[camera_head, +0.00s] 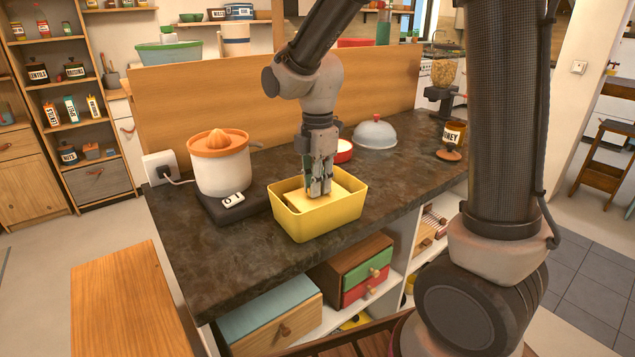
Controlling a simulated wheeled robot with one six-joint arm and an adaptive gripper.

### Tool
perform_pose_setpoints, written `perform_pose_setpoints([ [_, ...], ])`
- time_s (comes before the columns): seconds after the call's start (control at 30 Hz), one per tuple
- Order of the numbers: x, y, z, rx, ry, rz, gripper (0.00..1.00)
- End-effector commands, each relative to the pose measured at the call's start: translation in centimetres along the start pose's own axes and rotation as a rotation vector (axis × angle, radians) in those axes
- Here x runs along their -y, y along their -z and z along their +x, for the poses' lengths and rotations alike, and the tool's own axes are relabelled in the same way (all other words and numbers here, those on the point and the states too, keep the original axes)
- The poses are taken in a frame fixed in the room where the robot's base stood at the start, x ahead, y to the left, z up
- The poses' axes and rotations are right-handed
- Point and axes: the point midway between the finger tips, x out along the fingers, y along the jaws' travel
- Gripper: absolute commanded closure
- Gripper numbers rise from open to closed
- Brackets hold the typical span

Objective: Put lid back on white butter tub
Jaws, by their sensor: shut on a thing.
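My gripper (320,190) points straight down into a yellow open bin (328,222) on the dark counter. Its fingers are close together on a flat, pale yellow piece (300,201) inside the bin. I cannot tell whether this piece is the lid, and its underside is hidden by the bin wall. A white round container with a red rim (345,153) stands behind my gripper, which partly hides it. I cannot tell whether it is the butter tub.
A white and orange juicer (220,168) stands left of the bin on a dark base. A grey dome (376,134) with a red knob stands at the back right, with a labelled jar (452,136) farther right. The wooden back panel (215,97) bounds the counter. The front left counter is clear.

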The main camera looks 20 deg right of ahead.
Motion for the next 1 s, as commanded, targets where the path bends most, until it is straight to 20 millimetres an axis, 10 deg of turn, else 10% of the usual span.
perform_pose_setpoints([
  [0.2,0.0,0.0,0.0,0.0,0.0,0.0,1.0],
  [0.37,0.0,0.0,0.0,0.0,0.0,0.0,0.61],
  [1.0,0.0,0.0,-0.02,0.0,0.0,0.0,0.4],
])
